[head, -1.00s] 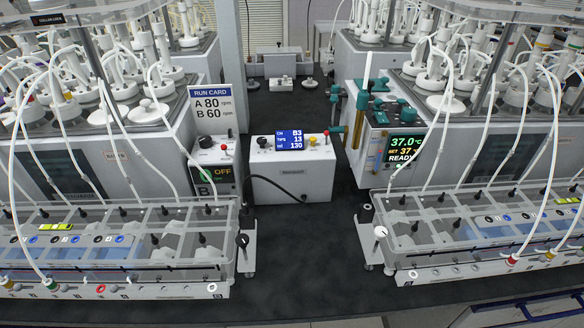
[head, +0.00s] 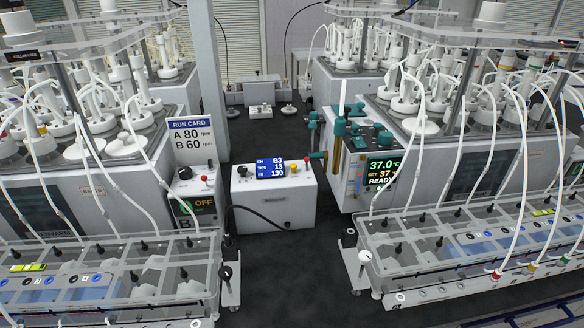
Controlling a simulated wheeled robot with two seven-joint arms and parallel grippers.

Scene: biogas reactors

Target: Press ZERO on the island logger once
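The island logger (head: 275,203) is a white box standing on the dark bench in the middle of the head view. Its blue screen (head: 270,169) reads CH B3, TIPS 13 and 130. A black knob (head: 242,171) sits on its top to the left of the screen. A yellow button (head: 293,171) and a red-topped part (head: 307,160) are on its top to the right. I cannot read any ZERO label at this size. Neither of my grippers shows in the head view.
A run card (head: 192,138) reads A 80 rpm, B 60 rpm. The control box (head: 195,205) left of the logger shows OFF. A display (head: 382,171) at right reads 37.0 and READY. Clear tipper trays (head: 205,250) stand at both sides, with dark bench (head: 290,270) free between them.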

